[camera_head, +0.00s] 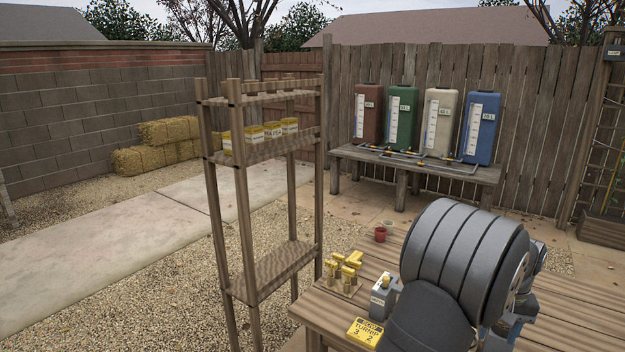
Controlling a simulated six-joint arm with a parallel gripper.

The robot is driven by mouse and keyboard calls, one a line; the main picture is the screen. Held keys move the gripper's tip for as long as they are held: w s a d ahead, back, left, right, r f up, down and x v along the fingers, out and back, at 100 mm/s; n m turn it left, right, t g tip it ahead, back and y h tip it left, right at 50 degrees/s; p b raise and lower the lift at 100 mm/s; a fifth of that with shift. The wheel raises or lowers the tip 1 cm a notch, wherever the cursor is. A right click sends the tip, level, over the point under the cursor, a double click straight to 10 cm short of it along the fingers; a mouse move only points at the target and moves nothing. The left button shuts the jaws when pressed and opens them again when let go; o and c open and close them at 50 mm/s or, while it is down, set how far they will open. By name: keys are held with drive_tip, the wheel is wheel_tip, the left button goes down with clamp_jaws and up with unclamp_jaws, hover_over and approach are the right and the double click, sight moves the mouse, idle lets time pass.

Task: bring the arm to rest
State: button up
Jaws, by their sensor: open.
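My arm (464,250) fills the lower right of the head view, over the wooden table. Its large grey rounded links are close to the camera, with blue and metal parts showing behind them at the right. My gripper's fingers do not show; they are hidden behind the arm or out of the picture.
On the wooden table (570,312) are a yellow turnip card (365,332), a small grey device (382,298), yellow-topped markers (345,268) and small pots (381,234) near my arm. A tall shelf (270,270) stands left. Coloured tanks (403,118) stand on a bench behind.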

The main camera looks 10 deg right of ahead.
wheel_tip(320, 180, up, 6)
drive_tip(key=f, duration=0.1)
wheel_tip(320, 180, down, 17)
drive_tip(key=shift+f, duration=0.2)
drive_tip(key=n, duration=1.8)
drive_tip(key=shift+n, duration=0.3)
